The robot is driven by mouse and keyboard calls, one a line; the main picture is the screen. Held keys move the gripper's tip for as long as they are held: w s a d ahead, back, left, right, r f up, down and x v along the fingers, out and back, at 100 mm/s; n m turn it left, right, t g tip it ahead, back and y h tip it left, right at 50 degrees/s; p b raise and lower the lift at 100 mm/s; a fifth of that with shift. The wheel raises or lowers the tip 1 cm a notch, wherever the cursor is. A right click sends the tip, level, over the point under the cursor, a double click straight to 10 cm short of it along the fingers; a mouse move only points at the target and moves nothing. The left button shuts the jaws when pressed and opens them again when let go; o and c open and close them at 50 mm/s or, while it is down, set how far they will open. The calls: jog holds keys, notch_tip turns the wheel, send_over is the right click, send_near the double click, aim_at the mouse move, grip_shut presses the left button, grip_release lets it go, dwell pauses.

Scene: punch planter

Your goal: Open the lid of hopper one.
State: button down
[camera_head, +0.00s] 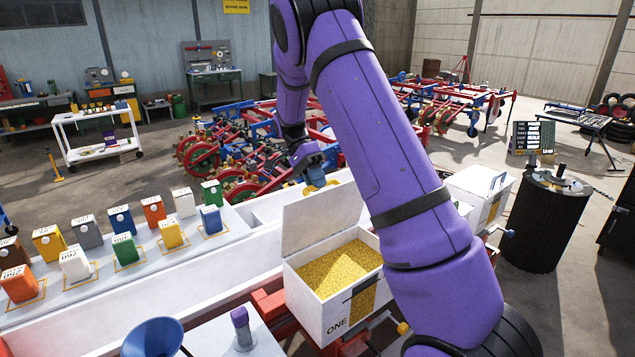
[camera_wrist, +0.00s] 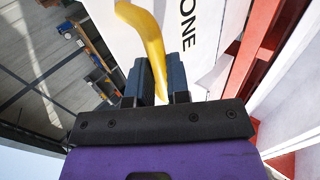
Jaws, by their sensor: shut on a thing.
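Hopper one (camera_head: 338,312) is a white box marked ONE, full of yellow grains (camera_head: 340,268). Its white lid (camera_head: 318,218) stands raised, close to upright, along the box's far edge, so the mouth is uncovered. In the wrist view, my gripper's dark fingers (camera_wrist: 162,85) are shut on a curved yellow handle (camera_wrist: 150,45). The handle is in front of a white face with the word ONE (camera_wrist: 187,30).
A second white hopper (camera_head: 480,187) with a blue handle stands to the right, partly behind my arm. Several coloured seed packets (camera_head: 122,248) stand on a white bench at left. A blue funnel (camera_head: 153,338) is at front. Red machinery (camera_head: 240,165) lies behind.

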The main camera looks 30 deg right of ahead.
jog(key=shift+w+f, duration=0.2)
jog(key=shift+f, duration=0.1)
jog(key=shift+a, duration=0.1)
jog(key=c, duration=1.1)
grip_release()
jog(key=shift+w+r, duration=0.1)
jog(key=shift+r, duration=0.05)
jog(key=v, duration=1)
jog(key=shift+w+r, duration=0.2)
jog(key=shift+w, duration=0.05)
